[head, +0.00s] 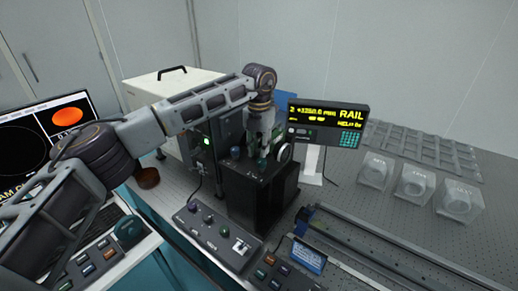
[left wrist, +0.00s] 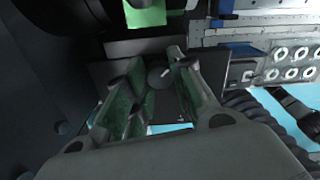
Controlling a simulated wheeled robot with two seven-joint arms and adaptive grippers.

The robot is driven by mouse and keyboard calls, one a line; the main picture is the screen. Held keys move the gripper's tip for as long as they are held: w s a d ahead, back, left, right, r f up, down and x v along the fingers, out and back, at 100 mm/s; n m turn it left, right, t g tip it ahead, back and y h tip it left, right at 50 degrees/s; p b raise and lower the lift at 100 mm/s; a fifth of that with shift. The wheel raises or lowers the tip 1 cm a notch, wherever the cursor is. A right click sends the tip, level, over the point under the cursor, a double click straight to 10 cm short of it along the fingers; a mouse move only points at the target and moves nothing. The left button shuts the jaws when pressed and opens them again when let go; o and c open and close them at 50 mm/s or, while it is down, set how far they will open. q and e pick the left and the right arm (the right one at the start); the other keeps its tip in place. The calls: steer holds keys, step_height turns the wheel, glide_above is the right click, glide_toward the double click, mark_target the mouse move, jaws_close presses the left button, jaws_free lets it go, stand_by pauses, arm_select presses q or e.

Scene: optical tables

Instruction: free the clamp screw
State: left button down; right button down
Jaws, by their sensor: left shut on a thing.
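My left gripper (head: 262,160) reaches down from above onto the top of a black box-shaped device (head: 250,200). In the left wrist view its two green-padded fingers (left wrist: 162,92) stand on either side of a small round dark knob with a white mark (left wrist: 160,76), which I take to be the clamp screw. The gripper is shut on it. The fingers hide much of the knob, and in the head view I cannot make it out. A blue-topped knob (head: 235,152) and a round pale dial (head: 285,154) are beside the gripper. My right gripper is not in view.
A display reading RAIL (head: 328,122) stands behind the device. A control box with knobs (head: 218,236) is in front. A dark rail (head: 370,250) runs to the lower right. Several clear cases (head: 414,180) and a tray (head: 425,148) are at right. A monitor (head: 45,135) is at left.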

arm_select(q)
steer(key=m, duration=0.2)
steer(key=shift+m, duration=0.3)
steer(key=m, duration=0.2)
steer(key=shift+m, duration=0.4)
steer(key=m, duration=0.9)
steer(key=shift+w+m+p, duration=0.1)
steer(key=shift+m+p, duration=0.2)
steer(key=shift+m, duration=0.1)
steer(key=m, duration=0.4)
steer(key=shift+m, duration=0.3)
steer(key=shift+r+m, duration=0.1)
steer(key=shift+m, duration=1.2)
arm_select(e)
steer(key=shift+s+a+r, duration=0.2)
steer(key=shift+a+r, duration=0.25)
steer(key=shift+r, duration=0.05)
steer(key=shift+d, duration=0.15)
